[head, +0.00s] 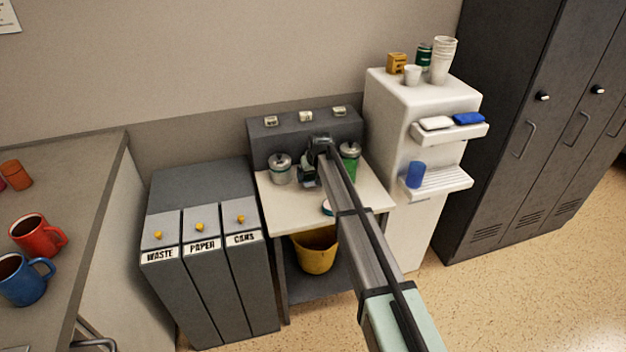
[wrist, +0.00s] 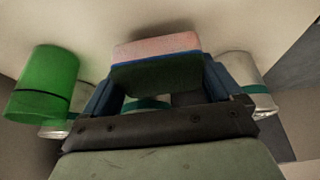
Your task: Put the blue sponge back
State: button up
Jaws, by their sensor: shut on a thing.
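My gripper (head: 318,158) is over the back of the small cream-topped table, between two lidded jars. In the wrist view its two blue-grey fingers (wrist: 160,85) are shut on a sponge-like block (wrist: 155,47) with a pinkish face, a thin blue edge and a dark green face. I cannot tell if this is the blue sponge. In the head view the held block is hidden by my arm. A flat blue block (head: 468,118) lies on the upper shelf of the white cabinet, beside a flat white block (head: 436,123).
A steel-lidded jar (head: 281,170) and a green jar (head: 350,165) flank my gripper. A blue cup (head: 415,174) stands on the lower shelf (head: 450,182), clear to its right. Grey bins (head: 200,245) are at left, dark lockers (head: 545,130) at right.

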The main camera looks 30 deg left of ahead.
jog(key=shift+f, duration=1.1)
jog(key=shift+f, duration=0.1)
jog(key=o, duration=0.6)
jog(key=v, duration=1.2)
